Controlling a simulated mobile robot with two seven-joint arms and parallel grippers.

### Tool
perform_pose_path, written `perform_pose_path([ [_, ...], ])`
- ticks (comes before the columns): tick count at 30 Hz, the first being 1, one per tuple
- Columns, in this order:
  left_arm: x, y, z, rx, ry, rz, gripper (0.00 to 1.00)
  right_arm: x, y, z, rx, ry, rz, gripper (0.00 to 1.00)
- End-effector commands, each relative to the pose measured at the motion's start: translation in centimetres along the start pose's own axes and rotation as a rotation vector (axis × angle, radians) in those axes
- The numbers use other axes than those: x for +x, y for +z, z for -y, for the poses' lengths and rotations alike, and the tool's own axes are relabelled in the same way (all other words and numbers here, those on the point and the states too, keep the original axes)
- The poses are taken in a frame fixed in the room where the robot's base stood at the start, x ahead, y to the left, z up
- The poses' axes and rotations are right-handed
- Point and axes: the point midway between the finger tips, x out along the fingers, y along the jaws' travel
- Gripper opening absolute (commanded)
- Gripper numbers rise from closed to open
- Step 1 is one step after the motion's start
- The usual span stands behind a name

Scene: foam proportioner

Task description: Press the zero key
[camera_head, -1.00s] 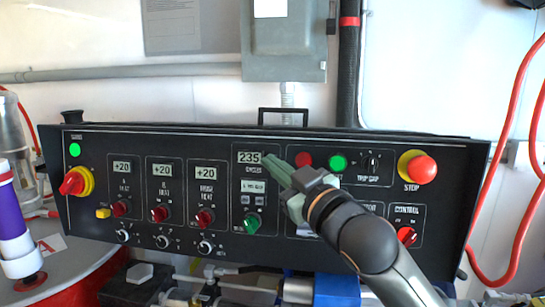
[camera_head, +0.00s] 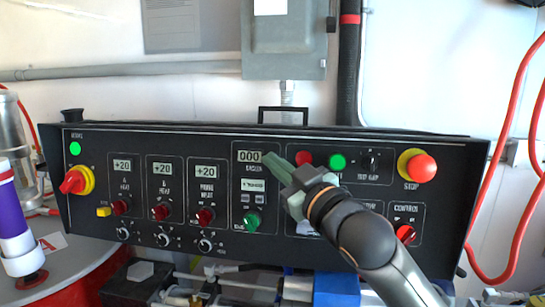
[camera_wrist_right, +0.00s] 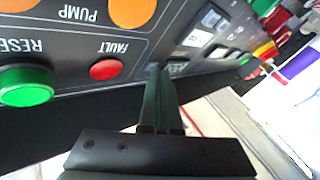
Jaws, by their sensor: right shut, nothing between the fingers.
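The black control panel (camera_head: 330,150) has a counter section with a small display (camera_head: 249,157) reading 000. My right gripper (camera_head: 268,158) is shut and empty, its green-grey fingertips pointing at the panel just right of that display. In the right wrist view the closed fingers (camera_wrist_right: 160,75) reach to the panel face, at or very near it. I cannot make out the zero key itself; the fingertips cover the spot beside the display. My left gripper is not in view.
Around the fingers are a red light (camera_head: 303,158), a green button (camera_head: 337,162) and a green knob (camera_head: 252,221). A red stop button (camera_head: 422,169) is at the right. Several +20 displays and red knobs are at the left. A red hose (camera_head: 505,150) hangs at the far right.

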Motion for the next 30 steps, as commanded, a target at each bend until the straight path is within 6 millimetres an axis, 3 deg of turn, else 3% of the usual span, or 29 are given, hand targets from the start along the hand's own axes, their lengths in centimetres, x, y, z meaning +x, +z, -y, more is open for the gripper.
perform_pose_path([
  [30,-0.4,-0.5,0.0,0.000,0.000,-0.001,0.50,-1.1,-0.7,0.8,0.000,0.001,0.002,0.00],
])
